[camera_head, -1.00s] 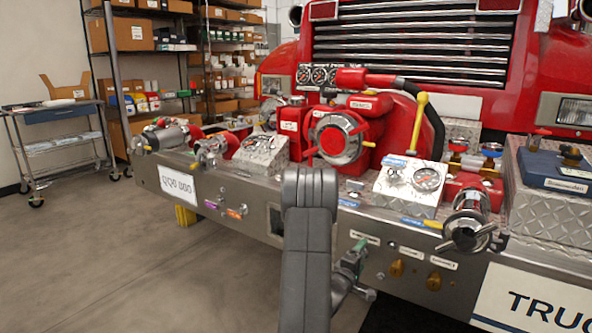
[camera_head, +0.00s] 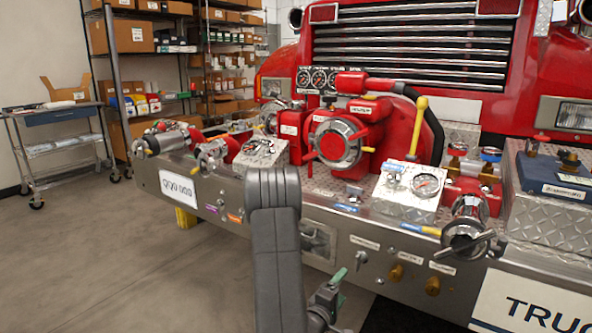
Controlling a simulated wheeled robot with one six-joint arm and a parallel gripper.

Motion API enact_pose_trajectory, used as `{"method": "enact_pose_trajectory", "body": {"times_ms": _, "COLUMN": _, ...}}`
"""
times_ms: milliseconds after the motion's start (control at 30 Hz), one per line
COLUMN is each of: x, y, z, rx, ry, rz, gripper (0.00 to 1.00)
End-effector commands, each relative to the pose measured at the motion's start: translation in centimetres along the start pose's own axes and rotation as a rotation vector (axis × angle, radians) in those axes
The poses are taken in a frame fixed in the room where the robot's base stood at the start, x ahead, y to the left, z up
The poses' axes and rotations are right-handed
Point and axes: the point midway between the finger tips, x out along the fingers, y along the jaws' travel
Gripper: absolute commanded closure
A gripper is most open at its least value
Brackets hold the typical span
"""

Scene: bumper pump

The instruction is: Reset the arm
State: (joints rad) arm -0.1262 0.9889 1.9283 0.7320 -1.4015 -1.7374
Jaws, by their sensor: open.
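My grey arm (camera_head: 276,240) rises in front of the bumper, left of the picture's middle. My gripper (camera_head: 335,290) shows low beside it, in front of the lower bumper face. It is open, with a green part at its upper end, and I see nothing held in it. It appears apart from the bumper. Part of the gripper is hidden at the lower picture edge and by its small size.
The steel bumper (camera_head: 340,214) of a red truck spans the view, carrying a red pump (camera_head: 395,130), a gauge box (camera_head: 408,191), a yellow-topped lever (camera_head: 418,128) and a right outlet (camera_head: 467,225). A cart (camera_head: 62,115) and shelves stand left. The left floor (camera_head: 110,260) is clear.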

Motion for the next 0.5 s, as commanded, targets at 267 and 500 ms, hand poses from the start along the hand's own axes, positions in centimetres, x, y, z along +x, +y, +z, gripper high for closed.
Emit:
{"method": "enact_pose_trajectory", "body": {"times_ms": 267, "x": 6.1, "y": 0.0, "z": 0.1, "rx": 0.003, "ry": -0.004, "rz": 0.004, "gripper": 0.20}}
{"method": "enact_pose_trajectory", "body": {"times_ms": 500, "x": 10.9, "y": -0.1, "z": 0.1, "rx": 0.005, "ry": -0.005, "rz": 0.003, "gripper": 0.20}}
